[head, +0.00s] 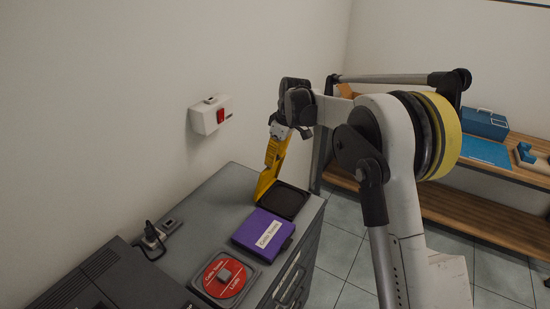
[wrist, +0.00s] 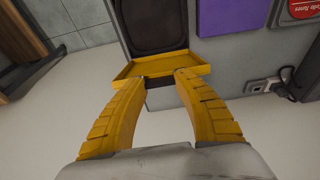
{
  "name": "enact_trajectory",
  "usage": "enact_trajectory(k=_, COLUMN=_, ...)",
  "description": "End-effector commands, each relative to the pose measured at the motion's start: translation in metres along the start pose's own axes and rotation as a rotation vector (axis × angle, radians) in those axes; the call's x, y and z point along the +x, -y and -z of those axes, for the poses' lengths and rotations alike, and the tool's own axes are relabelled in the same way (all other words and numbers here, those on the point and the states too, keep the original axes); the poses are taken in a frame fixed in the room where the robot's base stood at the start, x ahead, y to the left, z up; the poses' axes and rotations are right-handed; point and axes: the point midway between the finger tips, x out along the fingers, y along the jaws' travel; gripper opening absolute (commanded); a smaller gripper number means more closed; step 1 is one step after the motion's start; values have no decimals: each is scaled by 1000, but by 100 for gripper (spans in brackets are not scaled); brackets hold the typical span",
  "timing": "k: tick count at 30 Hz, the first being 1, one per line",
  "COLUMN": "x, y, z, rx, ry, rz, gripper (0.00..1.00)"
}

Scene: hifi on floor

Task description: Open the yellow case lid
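The yellow case lid (wrist: 160,69) stands raised at one edge of the case's dark open base (wrist: 155,24) in the wrist view. In the head view the base (head: 287,201) lies on the grey cabinet top, and the yellow lid (head: 264,186) stands at its wall side, partly merging with my yellow fingers. My gripper (wrist: 161,78) has its two fingertips apart at the lid's outer edge. A small dark patch shows between the tips; I cannot tell what it is. In the head view my gripper (head: 271,165) points down beside the lid; contact is unclear.
A purple case (head: 263,232) and a red-labelled case (head: 224,279) lie nearby on the grey cabinet (head: 205,205). A dark device (head: 105,285) and a plugged socket (head: 155,236) are further left. A white wall box (head: 210,115) is close. Wooden shelving (head: 480,212) stands right.

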Motion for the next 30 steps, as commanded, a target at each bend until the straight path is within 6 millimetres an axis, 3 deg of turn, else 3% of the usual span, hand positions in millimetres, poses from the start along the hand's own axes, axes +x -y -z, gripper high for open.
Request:
enact_trajectory(k=1, x=0, y=0, z=0, rx=0, ry=0, rz=0, gripper=45)
enact_trajectory(k=3, x=0, y=0, z=0, rx=0, ry=0, rz=0, gripper=61)
enact_trajectory(k=14, x=-5, y=0, z=0, rx=0, ry=0, rz=0, gripper=61)
enact_trajectory(k=30, x=-107, y=0, z=0, rx=1, ry=0, rz=0, gripper=61)
